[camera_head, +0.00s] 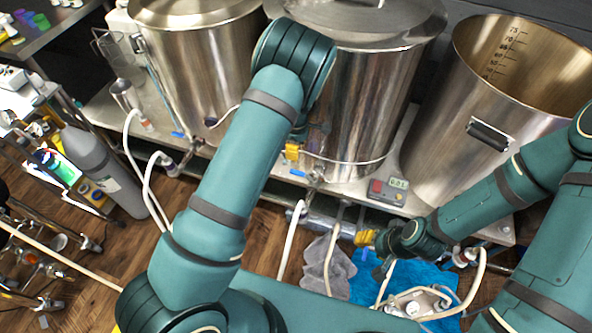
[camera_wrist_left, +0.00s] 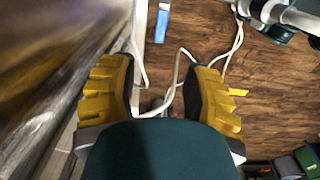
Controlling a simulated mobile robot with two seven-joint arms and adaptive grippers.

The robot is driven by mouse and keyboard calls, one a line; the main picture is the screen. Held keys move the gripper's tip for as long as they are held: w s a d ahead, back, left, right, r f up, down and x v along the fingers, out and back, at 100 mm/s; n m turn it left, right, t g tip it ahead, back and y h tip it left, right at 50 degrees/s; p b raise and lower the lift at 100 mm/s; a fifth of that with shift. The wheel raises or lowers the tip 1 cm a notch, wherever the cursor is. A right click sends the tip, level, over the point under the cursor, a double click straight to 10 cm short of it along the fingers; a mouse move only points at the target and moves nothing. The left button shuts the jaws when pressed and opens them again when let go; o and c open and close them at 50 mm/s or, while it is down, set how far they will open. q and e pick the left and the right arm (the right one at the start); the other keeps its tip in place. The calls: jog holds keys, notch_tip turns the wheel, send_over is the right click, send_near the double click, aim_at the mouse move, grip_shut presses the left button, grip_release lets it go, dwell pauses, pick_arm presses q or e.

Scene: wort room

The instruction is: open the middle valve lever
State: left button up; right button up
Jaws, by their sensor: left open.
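The middle valve lever is a small blue handle (camera_head: 298,172) on the valve at the foot of the middle steel kettle (camera_head: 362,110). My left gripper (camera_head: 291,152) is just above it in the head view, partly hidden by my own arm.
A left kettle (camera_head: 195,70) and an open right kettle (camera_head: 480,110) flank the middle one. The left valve has its own blue lever (camera_head: 178,134). White hoses (camera_head: 290,240) hang below the valves. A red-grey device (camera_head: 388,190) sits on the shelf. A grey cylinder (camera_head: 100,165) stands left.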

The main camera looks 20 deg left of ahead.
aim_at(296, 172)
pick_arm(q)
notch_tip(296, 172, down, 13)
jog(key=shift+f+b, duration=0.1)
jog(key=shift+b, duration=0.9)
jog(key=shift+s, duration=0.1)
grip_shut()
